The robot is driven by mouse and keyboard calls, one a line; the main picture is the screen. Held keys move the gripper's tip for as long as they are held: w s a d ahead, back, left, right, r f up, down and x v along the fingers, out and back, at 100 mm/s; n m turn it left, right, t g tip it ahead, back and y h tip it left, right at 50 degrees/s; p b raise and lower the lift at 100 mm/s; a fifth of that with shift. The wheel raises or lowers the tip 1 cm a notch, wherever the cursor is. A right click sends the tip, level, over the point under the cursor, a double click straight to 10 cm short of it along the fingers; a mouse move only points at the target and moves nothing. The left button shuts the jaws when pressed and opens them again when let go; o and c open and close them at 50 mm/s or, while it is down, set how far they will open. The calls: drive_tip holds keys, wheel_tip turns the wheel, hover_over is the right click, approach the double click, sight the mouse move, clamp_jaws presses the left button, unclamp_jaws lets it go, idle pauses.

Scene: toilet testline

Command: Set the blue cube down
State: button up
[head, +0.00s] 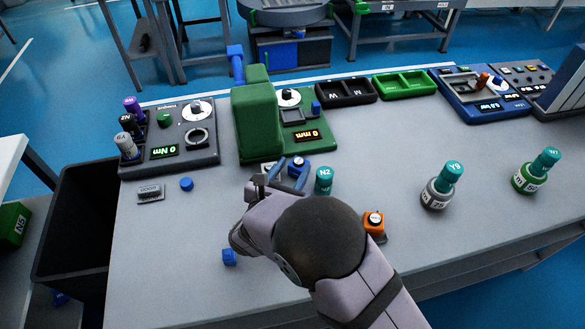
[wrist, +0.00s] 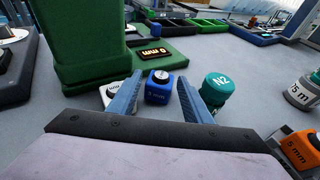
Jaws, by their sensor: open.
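A blue cube (wrist: 157,92) with a white label and a dark knob on top stands upright on the grey table, in front of the green device. It also shows in the head view (head: 299,166), partly behind my gripper. My gripper (head: 287,175) is open, its two blue-grey fingers on either side of the cube in the wrist view (wrist: 160,78). I see a gap at each side of the cube. I cannot tell how far the fingertips reach over it.
A white block (wrist: 112,92) is close by the left finger. A teal-capped N2 bottle (wrist: 217,88) stands close by the right finger. The green device (head: 257,130) is just behind. An orange block (head: 374,222) and a small blue piece (head: 229,257) lie nearer the front.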

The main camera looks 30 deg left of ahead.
drive_tip(key=b+v, duration=0.2)
drive_tip(key=v, duration=0.9)
drive_tip(key=shift+s+r, duration=0.1)
drive_tip(key=shift+s, duration=0.25)
drive_tip(key=shift+d, duration=0.1)
